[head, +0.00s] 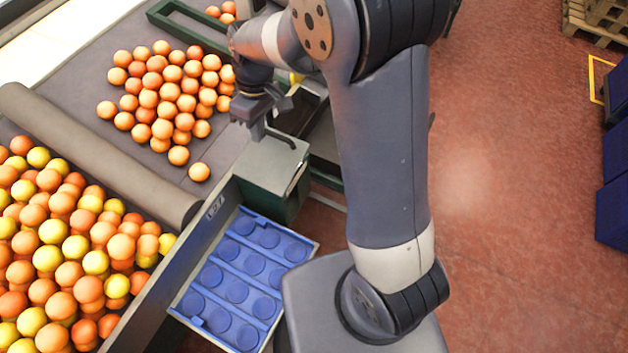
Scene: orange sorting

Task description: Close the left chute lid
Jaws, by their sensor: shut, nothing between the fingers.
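A dark green chute box (272,204) stands beside the belt's edge, left of my arm. A flat grey-green lid (268,165) lies across its top and looks level. A dark bar like a handle (283,139) shows at the lid's far edge. My gripper (258,130) points down at the far left edge of this lid, with its fingers together and nothing seen between them. I cannot tell whether it touches the lid. A second green-framed opening (312,100) shows behind, partly hidden by my arm.
Many oranges (165,90) lie on the grey belt (75,75) left of my gripper. A bin of mixed orange and yellow fruit fills the lower left. A blue tray (237,275) with round hollows lies in front of the chute box. Red floor (520,200) is free at right.

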